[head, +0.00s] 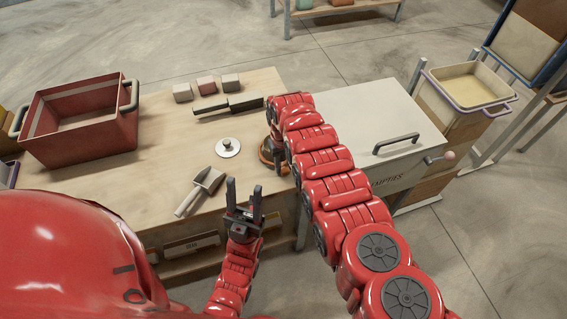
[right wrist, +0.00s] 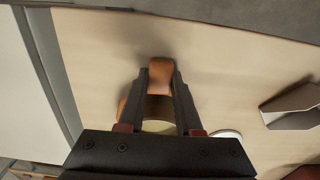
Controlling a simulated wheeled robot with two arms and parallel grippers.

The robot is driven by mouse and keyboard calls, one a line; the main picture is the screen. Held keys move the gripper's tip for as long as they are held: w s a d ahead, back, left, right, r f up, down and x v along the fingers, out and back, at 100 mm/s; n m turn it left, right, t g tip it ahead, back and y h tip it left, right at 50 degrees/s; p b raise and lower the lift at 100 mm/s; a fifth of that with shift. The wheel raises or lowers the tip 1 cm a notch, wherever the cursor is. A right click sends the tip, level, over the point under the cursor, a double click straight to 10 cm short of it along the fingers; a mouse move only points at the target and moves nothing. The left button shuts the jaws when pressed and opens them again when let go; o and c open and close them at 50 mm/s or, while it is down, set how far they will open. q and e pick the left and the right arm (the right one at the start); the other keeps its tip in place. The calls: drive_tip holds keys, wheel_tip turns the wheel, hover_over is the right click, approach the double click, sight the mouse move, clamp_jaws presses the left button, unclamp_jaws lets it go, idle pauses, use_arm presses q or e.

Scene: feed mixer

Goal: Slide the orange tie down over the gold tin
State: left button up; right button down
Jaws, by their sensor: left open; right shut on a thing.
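My right gripper (head: 272,128) points down near the right edge of the wooden table and is partly hidden by my arm. In the right wrist view it is shut on the orange tie (right wrist: 160,70), gripping a tab-like part between its fingertips. More orange shows at the left of the fingers. The pale gold round top of the tin (right wrist: 158,126) shows between the fingers, partly covered by the gripper body. In the head view, an orange curve of the tie (head: 266,158) shows low under my arm. I cannot tell how far the tie encloses the tin. My left gripper (head: 243,190) is open and empty at the table's front edge.
A silver lid (head: 228,147) and a metal scoop (head: 201,189) lie left of the tin. A dark long tool (head: 228,104) and several small blocks (head: 206,86) lie behind. A red bin (head: 80,125) stands at left, a white chest (head: 365,118) at right.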

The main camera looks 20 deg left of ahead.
drive_tip(key=shift+f, duration=0.1)
idle(0.8)
drive_tip(key=shift+c, duration=0.6)
unclamp_jaws()
wheel_tip(320, 180, up, 9)
drive_tip(key=p, duration=0.9)
idle(0.5)
idle(0.5)
